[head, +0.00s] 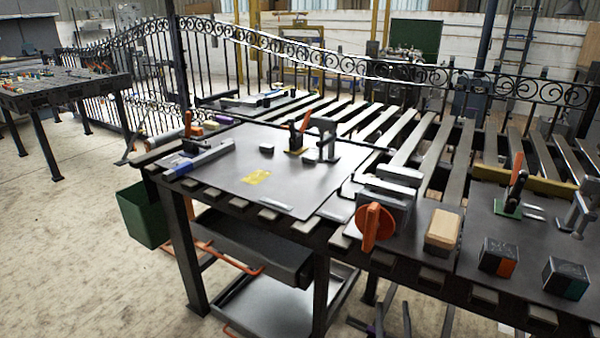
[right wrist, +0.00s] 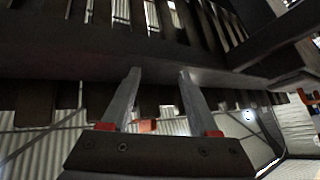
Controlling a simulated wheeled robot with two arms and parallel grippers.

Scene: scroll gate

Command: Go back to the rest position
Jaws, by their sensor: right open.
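My right gripper (right wrist: 158,74) shows in the right wrist view, its two grey fingers apart with red pads at their bases. Nothing is between the fingers. It is under a dark slatted structure, with a dark beam (right wrist: 60,68) crossing just beyond and above the fingertips. I cannot tell whether the fingertips touch it. In the head view I cannot clearly pick out the right gripper. My left gripper is in neither view.
A slatted steel workbench (head: 330,206) fills the head view's middle and right, carrying a wooden block (head: 443,230), an orange disc (head: 375,227) and clamps.

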